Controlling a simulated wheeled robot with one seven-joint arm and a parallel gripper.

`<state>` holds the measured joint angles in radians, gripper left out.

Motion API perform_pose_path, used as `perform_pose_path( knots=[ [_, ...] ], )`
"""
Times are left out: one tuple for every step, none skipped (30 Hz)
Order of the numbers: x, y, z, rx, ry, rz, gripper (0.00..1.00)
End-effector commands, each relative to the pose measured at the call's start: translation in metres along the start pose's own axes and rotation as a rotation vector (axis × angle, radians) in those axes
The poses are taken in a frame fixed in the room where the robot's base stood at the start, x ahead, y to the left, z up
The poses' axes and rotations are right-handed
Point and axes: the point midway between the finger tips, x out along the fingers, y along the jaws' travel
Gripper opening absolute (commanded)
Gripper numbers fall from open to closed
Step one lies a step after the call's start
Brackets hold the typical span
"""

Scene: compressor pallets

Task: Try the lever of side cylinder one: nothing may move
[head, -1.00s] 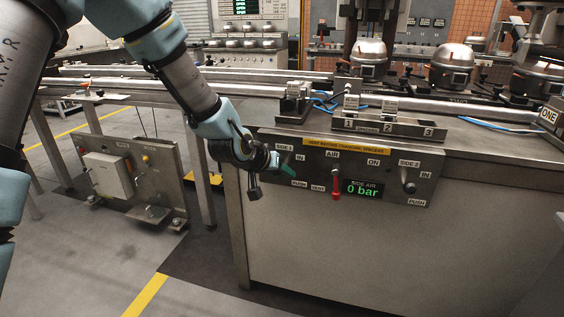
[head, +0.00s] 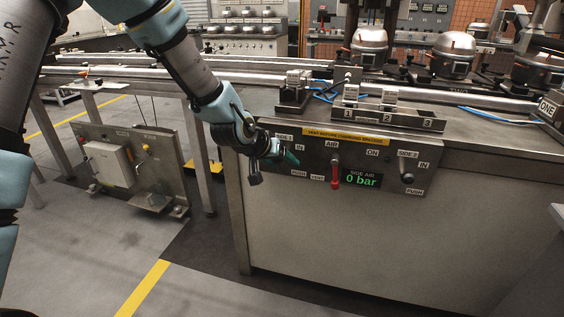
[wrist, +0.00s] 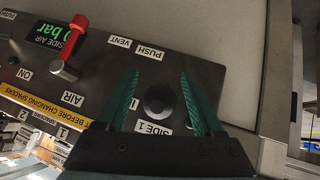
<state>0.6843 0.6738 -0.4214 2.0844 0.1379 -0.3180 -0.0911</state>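The side 1 lever shows in the wrist view as a round black knob (wrist: 158,100), seen end-on beside the SIDE 1 label. My gripper (wrist: 159,76) has its two green fingers spread, one on each side of the knob, with visible gaps. In the head view my gripper (head: 290,157) is at the left end of the control panel (head: 312,173) and hides this lever. The side air display (head: 362,179) reads 0 bar. The red air lever (head: 335,172) hangs down beside the VENT label.
The side 2 lever (head: 407,178) is at the panel's right end. Blue hoses (head: 495,117) lie on the bench top. The floor before the bench is clear.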

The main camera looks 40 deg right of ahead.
Motion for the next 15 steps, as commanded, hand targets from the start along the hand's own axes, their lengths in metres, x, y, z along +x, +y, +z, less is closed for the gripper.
perform_pose_path(
  knots=[
    [0.0,0.0,0.0,0.0,0.0,0.0,0.69],
    [0.0,0.0,0.0,0.0,0.0,0.0,0.69],
    [0.0,0.0,0.0,0.0,0.0,0.0,0.69],
    [0.0,0.0,0.0,0.0,0.0,0.0,0.69],
    [0.0,0.0,0.0,0.0,0.0,0.0,0.69],
    [-0.001,0.0,0.0,0.0,0.0,0.0,0.69],
    [-0.002,0.0,0.0,0.0,0.0,0.0,0.69],
    [-0.004,0.0,0.0,0.0,0.0,0.0,0.69],
    [-0.007,0.0,0.0,0.0,0.0,0.0,0.69],
    [-0.011,0.0,-0.001,-0.001,0.0,0.0,0.69],
    [-0.015,0.0,-0.001,0.0,0.001,0.0,0.69],
    [-0.022,-0.001,-0.001,-0.001,0.001,-0.001,0.69],
    [-0.027,-0.001,-0.001,-0.002,0.001,-0.002,0.69],
    [-0.033,-0.001,-0.001,-0.001,0.002,-0.002,0.69],
    [-0.042,-0.001,-0.002,-0.001,0.001,-0.002,0.69]
  ],
)
